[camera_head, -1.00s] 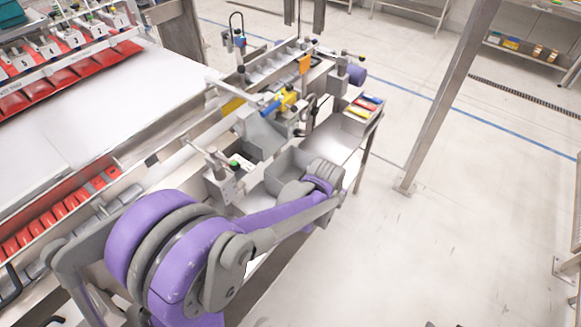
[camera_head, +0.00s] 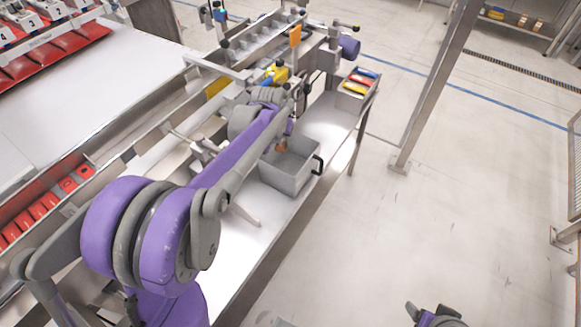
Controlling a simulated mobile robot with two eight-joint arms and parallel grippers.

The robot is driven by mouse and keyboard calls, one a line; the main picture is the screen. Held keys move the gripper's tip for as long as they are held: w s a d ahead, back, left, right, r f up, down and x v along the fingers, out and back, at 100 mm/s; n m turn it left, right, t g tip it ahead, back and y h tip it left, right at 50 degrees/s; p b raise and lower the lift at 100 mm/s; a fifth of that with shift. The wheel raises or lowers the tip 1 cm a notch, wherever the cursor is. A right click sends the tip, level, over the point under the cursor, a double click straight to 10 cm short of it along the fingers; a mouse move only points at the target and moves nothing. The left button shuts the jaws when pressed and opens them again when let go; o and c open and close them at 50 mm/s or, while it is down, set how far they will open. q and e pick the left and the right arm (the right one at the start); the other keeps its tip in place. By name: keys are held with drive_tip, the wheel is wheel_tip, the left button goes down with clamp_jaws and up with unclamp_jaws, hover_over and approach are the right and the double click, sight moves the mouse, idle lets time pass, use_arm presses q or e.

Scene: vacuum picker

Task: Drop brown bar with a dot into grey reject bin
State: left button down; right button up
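The grey reject bin (camera_head: 296,178) is an open box with a black handle on its right side. It stands on the steel table right of the conveyor. My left arm reaches over the bin's far left part. A small brown piece (camera_head: 281,147), likely the brown bar, shows just below the end of this arm, at or above the bin's opening. No dot can be made out. The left gripper's fingers are hidden by the arm or too small to tell. My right gripper (camera_head: 437,317) is partly in view at the bottom edge, far from the bin, its fingers unclear.
A tray of red, blue and yellow packs (camera_head: 358,83) stands at the table's far end. The conveyor (camera_head: 100,110) with red packs lies left. A steel post (camera_head: 438,85) stands right of the table. The floor between is clear.

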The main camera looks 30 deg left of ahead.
sight(281, 145)
use_arm(q)
drive_tip(key=shift+f+b, duration=1.05)
drive_tip(key=shift+f, duration=0.85)
drive_tip(key=shift+c, duration=2.1)
unclamp_jaws()
drive_tip(key=shift+r, duration=0.1)
drive_tip(key=p+v, duration=0.1)
drive_tip(key=v, duration=0.9)
drive_tip(key=shift+s+r, duration=0.2)
drive_tip(key=shift+r, duration=0.15)
drive_tip(key=s+d+f+m+p, duration=0.1)
drive_tip(key=s+d+p, duration=0.1)
drive_tip(key=s+d, duration=0.2)
drive_tip(key=s+d+f+p, duration=0.1)
drive_tip(key=s+d, duration=0.4)
drive_tip(key=s, duration=0.5)
drive_tip(key=s+d+f+m+t+h+p, duration=0.1)
drive_tip(key=s+d, duration=0.3)
drive_tip(key=s, duration=0.4)
drive_tip(key=shift+d+f+m+p, duration=0.2)
drive_tip(key=shift+f+m+p, duration=0.1)
drive_tip(key=shift+p, duration=0.55)
